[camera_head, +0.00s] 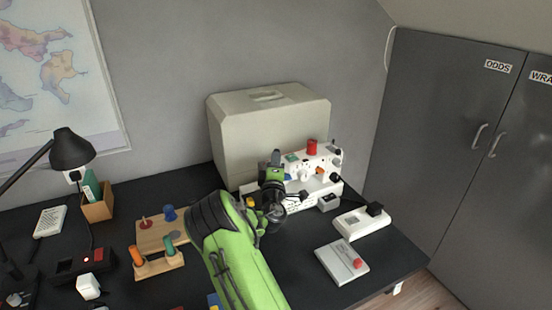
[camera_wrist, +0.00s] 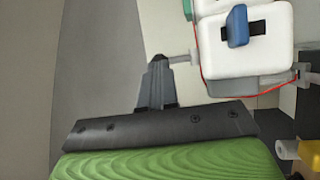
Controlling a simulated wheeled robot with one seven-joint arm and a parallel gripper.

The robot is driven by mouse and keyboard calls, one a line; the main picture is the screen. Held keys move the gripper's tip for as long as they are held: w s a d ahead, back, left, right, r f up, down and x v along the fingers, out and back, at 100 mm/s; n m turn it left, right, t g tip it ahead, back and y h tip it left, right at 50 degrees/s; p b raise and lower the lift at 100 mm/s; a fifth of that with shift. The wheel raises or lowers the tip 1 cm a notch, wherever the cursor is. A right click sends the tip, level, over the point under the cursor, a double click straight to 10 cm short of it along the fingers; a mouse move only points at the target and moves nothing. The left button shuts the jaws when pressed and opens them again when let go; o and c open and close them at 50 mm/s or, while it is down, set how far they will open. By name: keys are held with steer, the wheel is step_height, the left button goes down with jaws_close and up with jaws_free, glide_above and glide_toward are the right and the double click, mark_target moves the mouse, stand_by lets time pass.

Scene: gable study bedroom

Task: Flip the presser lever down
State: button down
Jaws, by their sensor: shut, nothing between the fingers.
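The white sewing machine (camera_head: 318,165) stands at the back of the desk; its white head (camera_wrist: 245,55) fills the upper right of the wrist view. A blue lever (camera_wrist: 237,26) sits in a black slot on that head. A short grey rod (camera_wrist: 181,58) sticks out of the head's left side. I cannot tell for certain which is the presser lever. My gripper (camera_head: 276,156) is beside the head's left end; in the wrist view my gripper (camera_wrist: 159,64) is shut and empty, its tips close to the grey rod's end. Contact is unclear.
A large beige cover (camera_head: 240,125) stands close behind the machine. A white box with a black plug (camera_head: 362,222) and a grey device with a red button (camera_head: 341,262) lie to the right. A wooden peg stand (camera_head: 158,265) is at left. Tall grey cabinets (camera_head: 450,130) stand right.

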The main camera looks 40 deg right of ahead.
steer(key=shift+r+p, duration=0.2)
steer(key=shift+p, duration=0.2)
steer(key=r+p, duration=0.1)
steer(key=p, duration=0.4)
steer(key=n+g+y+p, duration=0.1)
steer(key=p, duration=0.3)
steer(key=shift+w+d+r+y+p, duration=0.15)
steer(key=shift+w+r+y+p, duration=0.15)
steer(key=shift+w+r+p, duration=0.1)
steer(key=p, duration=0.4)
steer(key=n+g+y+p, duration=0.1)
steer(key=p, duration=0.3)
steer(key=shift+w+d+r+g+p, duration=0.1)
steer(key=shift+w+r+g+p, duration=0.2)
steer(key=shift+w, duration=0.1)
steer(key=g+p, duration=0.1)
steer(key=p, duration=0.1)
steer(key=w+n+y+p, duration=0.1)
steer(key=p, duration=0.2)
steer(key=shift+d+r+g+y+p, duration=0.1)
steer(key=shift+d+g+y+p, duration=0.1)
steer(key=shift+g+y+p, duration=0.15)
steer(key=shift+w+g+p, duration=0.25)
steer(key=shift+g+p, duration=0.1)
steer(key=shift+w+d+f, duration=0.1)
steer(key=shift+w+f, duration=0.1)
steer(key=shift+f, duration=0.2)
steer(key=shift+r+p, duration=0.4)
steer(key=shift+r, duration=0.55)
